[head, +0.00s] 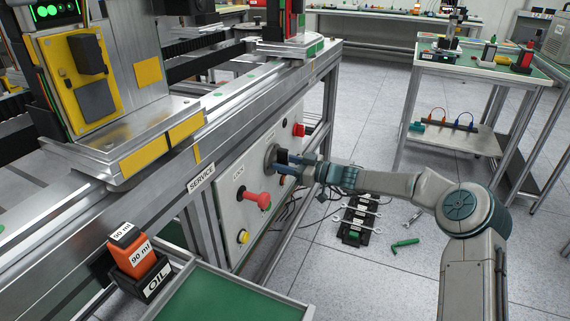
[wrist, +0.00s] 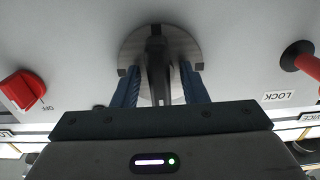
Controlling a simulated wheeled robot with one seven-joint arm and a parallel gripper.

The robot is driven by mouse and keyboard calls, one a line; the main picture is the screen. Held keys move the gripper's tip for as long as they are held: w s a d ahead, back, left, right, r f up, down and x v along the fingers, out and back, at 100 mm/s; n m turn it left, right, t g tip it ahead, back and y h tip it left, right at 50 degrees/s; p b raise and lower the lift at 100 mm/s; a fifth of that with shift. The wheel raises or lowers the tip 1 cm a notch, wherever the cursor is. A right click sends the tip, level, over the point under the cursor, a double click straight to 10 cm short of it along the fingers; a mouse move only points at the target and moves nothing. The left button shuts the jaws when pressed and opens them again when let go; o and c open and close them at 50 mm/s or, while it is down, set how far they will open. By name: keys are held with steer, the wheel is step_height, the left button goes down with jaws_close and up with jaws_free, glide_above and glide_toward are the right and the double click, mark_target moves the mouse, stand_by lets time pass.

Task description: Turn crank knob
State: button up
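The crank knob is a round grey metal disc with a dark raised grip bar (wrist: 157,72), set in the pale side panel. In the head view, the disc (head: 271,156) is partly hidden by my gripper (head: 285,164), which reaches it from the right. In the wrist view, the blue fingers of my gripper (wrist: 161,88) stand on either side of the grip bar, close to the disc. Narrow gaps seem to show between bar and fingers, so the gripper looks open around the bar. Contact at the fingertips is hard to make out.
A red lever (head: 258,198) marked LOCK, a red switch (head: 299,130) and a yellow button (head: 244,236) share the panel. An orange oil bottle (head: 138,258) stands front left beside a green-topped surface (head: 235,294). Tools and cables lie on the floor beneath my arm.

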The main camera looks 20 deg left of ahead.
jaws_close()
steer(key=shift+f+m+b, duration=0.1)
steer(key=shift+m+b, duration=0.25)
steer(key=shift+m, duration=0.05)
steer(key=shift+m+b, duration=0.65)
steer(key=shift+m, duration=0.35)
steer(key=m+b, duration=0.1)
steer(key=m, duration=0.3)
steer(key=shift+s+m, duration=0.1)
steer(key=shift+m, duration=0.2)
steer(key=m, duration=0.2)
steer(key=m+p, duration=0.1)
steer(key=m, duration=0.3)
steer(key=shift+r, duration=0.3)
steer(key=m+p, duration=0.2)
steer(key=m, duration=0.2)
steer(key=shift+p, duration=0.35)
steer(key=shift+m+p, duration=0.45)
steer(key=shift+m, duration=0.45)
